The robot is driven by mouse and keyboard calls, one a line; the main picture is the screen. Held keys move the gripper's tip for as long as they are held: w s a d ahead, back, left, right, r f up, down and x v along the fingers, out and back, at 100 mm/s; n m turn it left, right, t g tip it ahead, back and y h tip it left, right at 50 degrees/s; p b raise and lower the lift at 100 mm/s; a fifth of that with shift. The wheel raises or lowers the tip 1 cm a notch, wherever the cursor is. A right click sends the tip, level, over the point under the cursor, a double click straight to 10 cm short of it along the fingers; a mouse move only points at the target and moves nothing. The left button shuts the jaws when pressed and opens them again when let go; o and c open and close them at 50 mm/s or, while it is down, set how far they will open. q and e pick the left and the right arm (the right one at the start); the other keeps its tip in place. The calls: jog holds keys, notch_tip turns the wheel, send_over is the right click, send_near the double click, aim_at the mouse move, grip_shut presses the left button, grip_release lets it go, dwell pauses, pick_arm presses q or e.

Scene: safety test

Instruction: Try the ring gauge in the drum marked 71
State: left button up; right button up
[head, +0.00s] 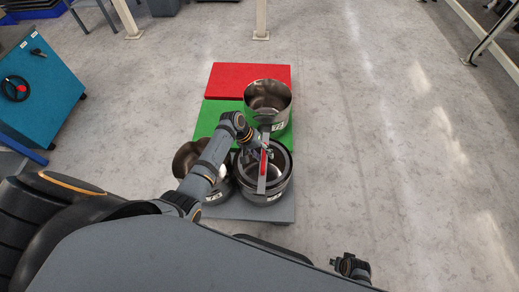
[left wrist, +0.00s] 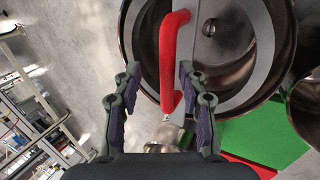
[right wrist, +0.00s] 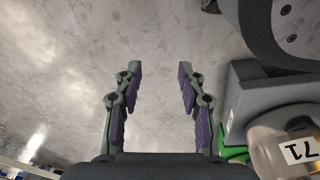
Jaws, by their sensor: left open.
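The ring gauge, a grey ring with a flat crossbar and a red handle (head: 264,162), lies in the mouth of the front right steel drum (head: 272,196). It also shows in the left wrist view (left wrist: 175,50). My left gripper (head: 258,148) is open at the handle; in the left wrist view (left wrist: 157,88) the handle's end shows between its fingers, not gripped. My right gripper (right wrist: 158,82) is open and empty.
A second drum (head: 185,162) stands to the left, partly behind my arm, and a third (head: 267,98) stands farther back. Red (head: 235,80) and green (head: 208,120) panels lie under and beyond them. A teal cabinet (head: 45,95) stands left; the floor right is clear.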

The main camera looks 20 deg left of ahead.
pick_arm(q)
jog(key=w+d+r+p+v, duration=0.1)
jog(key=d+p+v, duration=0.1)
jog(key=p+v, duration=0.7)
jog(key=v, duration=0.8)
jog(key=shift+d+r, duration=0.25)
jog(key=shift+r, duration=0.2)
pick_arm(e)
jog(key=s+d, duration=0.1)
jog(key=s, duration=1.2)
jog(key=shift+s+r, duration=0.1)
